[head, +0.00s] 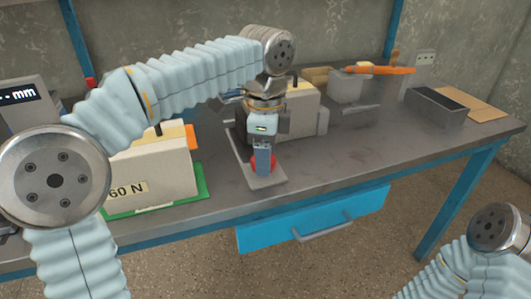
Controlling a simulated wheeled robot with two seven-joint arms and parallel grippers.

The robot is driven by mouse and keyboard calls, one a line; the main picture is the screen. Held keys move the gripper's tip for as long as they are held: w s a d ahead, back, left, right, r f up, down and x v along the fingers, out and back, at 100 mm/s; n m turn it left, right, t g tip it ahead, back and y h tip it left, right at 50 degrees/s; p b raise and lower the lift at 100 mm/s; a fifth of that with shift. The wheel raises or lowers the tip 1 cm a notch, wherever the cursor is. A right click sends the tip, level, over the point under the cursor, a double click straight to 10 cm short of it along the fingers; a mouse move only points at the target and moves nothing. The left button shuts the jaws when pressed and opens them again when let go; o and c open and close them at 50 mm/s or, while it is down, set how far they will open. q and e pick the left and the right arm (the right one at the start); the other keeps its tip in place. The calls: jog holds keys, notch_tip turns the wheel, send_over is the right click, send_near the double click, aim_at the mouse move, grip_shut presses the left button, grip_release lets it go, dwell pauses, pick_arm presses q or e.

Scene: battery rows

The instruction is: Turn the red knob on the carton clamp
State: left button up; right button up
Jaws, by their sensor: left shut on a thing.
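The red knob (272,163) sits low at the front of the carton clamp, mostly hidden behind my left gripper. The clamp's grey base plate (266,182) lies on the workbench, with a beige and grey block (303,112) behind it. My left gripper (263,168) points down at the knob and is shut on it; red shows beside its fingers. My left arm comes in from the left, above the bench. Of my right arm only silver and pale blue links show at the bottom right; its gripper is out of view.
A beige box marked "60 N" (165,172) stands on a green plate left of the clamp. A display reading "mm" (18,95) is at the far left. An orange-handled tool (380,70), a dark tray (437,104) and a cardboard sheet (472,106) lie at the right. The front right bench top is clear.

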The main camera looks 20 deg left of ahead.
pick_arm(q)
jog(key=shift+m, duration=0.3)
jog(key=o, duration=1)
jog(key=shift+o, duration=0.2)
